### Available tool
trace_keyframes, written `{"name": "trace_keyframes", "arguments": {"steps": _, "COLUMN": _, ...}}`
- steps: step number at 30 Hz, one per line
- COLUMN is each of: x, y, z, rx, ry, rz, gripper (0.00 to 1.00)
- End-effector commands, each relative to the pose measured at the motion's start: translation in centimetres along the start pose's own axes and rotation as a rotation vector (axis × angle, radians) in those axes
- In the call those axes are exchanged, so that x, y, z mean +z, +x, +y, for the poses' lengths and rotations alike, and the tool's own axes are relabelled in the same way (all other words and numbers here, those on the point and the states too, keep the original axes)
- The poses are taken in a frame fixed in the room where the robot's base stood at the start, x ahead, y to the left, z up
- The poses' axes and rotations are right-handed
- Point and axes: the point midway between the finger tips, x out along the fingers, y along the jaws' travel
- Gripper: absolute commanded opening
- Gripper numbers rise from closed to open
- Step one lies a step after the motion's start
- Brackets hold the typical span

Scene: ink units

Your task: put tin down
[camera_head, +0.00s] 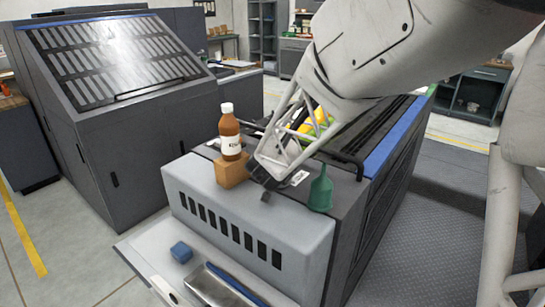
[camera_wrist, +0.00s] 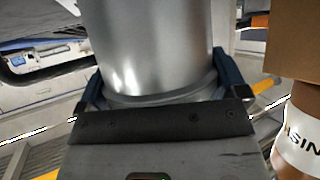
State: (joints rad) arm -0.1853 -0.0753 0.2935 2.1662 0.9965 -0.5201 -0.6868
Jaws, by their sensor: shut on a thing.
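The tin (camera_wrist: 155,45) is a plain silver-grey cylinder in the wrist view. My gripper (camera_wrist: 160,88) is shut on it, with a blue-tipped finger on each side. In the head view my gripper (camera_head: 265,180) is low over the front top of the grey machine (camera_head: 250,215), just right of a brown block. The tin cannot be made out there, behind the gripper and arm. Whether the tin touches a surface cannot be told.
A blue block (camera_head: 181,252) and a tray (camera_head: 207,287) are on the front shelf.

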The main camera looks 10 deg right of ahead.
Motion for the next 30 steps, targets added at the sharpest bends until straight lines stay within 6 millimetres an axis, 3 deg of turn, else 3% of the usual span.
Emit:
{"name": "trace_keyframes", "arguments": {"steps": 6, "x": 0.2, "y": 0.1, "z": 0.0, "rx": 0.0, "ry": 0.0, "rz": 0.001, "gripper": 0.51}}
{"name": "trace_keyframes", "arguments": {"steps": 7, "x": 0.3, "y": 0.1, "z": 0.0, "rx": 0.0, "ry": 0.0, "rz": -0.001, "gripper": 0.95}}
{"name": "trace_keyframes", "arguments": {"steps": 8, "x": 0.3, "y": 0.1, "z": 0.0, "rx": 0.0, "ry": 0.0, "rz": 0.0, "gripper": 0.99}}
{"name": "trace_keyframes", "arguments": {"steps": 20, "x": -0.1, "y": -0.1, "z": 0.0, "rx": 0.0, "ry": 0.0, "rz": 0.001, "gripper": 1.0}}
{"name": "trace_keyframes", "arguments": {"steps": 30, "x": 0.0, "y": -2.9, "z": -0.1, "rx": -0.001, "ry": 0.0, "rz": 0.001, "gripper": 1.0}}
